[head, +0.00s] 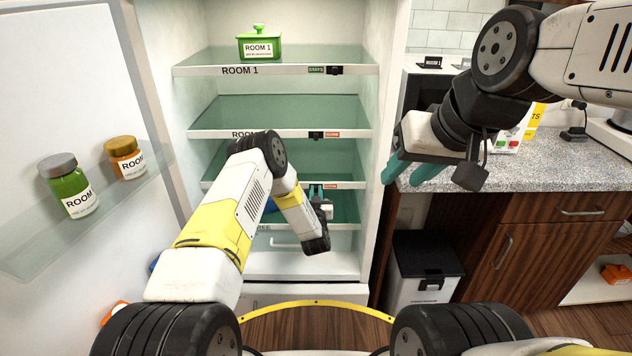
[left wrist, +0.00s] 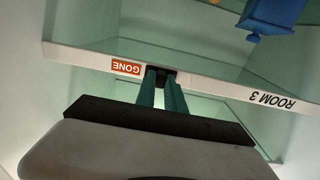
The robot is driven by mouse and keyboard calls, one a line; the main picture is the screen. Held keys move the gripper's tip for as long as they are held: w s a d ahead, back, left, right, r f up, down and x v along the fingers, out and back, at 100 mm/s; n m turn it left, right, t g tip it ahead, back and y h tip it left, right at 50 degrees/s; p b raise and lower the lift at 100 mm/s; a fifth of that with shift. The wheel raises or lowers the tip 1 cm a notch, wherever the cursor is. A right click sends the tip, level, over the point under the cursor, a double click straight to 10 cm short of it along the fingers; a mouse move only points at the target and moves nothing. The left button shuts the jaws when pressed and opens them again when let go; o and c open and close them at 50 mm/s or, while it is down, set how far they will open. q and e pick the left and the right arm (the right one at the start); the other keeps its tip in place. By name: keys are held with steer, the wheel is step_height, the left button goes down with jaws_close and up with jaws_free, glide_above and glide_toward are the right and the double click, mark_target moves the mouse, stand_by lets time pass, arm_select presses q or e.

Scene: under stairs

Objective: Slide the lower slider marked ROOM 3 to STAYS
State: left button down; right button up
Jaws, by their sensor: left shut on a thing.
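The ROOM 3 rail shows in the left wrist view, upside down, with its ROOM 3 lettering (left wrist: 271,98) to the right and a red GONE label (left wrist: 127,67) to the left. The black slider (left wrist: 158,76) is beside the GONE label, which is uncovered. No STAYS label shows on this rail. My left gripper (left wrist: 162,88) is shut on the slider with its teal fingers. In the head view my left gripper (head: 316,191) is at the third shelf's front edge, beside its red label (head: 331,185). My right gripper (head: 402,180) is open and empty near the counter.
The ROOM 1 rail (head: 290,71) and the second shelf's rail (head: 280,134) are above. A green lidded pot (head: 259,47) stands on top. A blue container (left wrist: 270,15) is close to the ROOM 3 rail. The open door holds a green jar (head: 70,187) and an orange jar (head: 125,158).

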arm_select(q)
steer(key=shift+d, duration=0.1)
stand_by(0.8)
steer(key=d, duration=0.5)
steer(key=shift+d, duration=0.4)
steer(key=c, duration=1.4)
jaws_free()
steer(key=shift+d, duration=0.1)
glide_toward(332, 185)
steer(key=shift+s+f, duration=0.1)
steer(key=shift+s, duration=0.7)
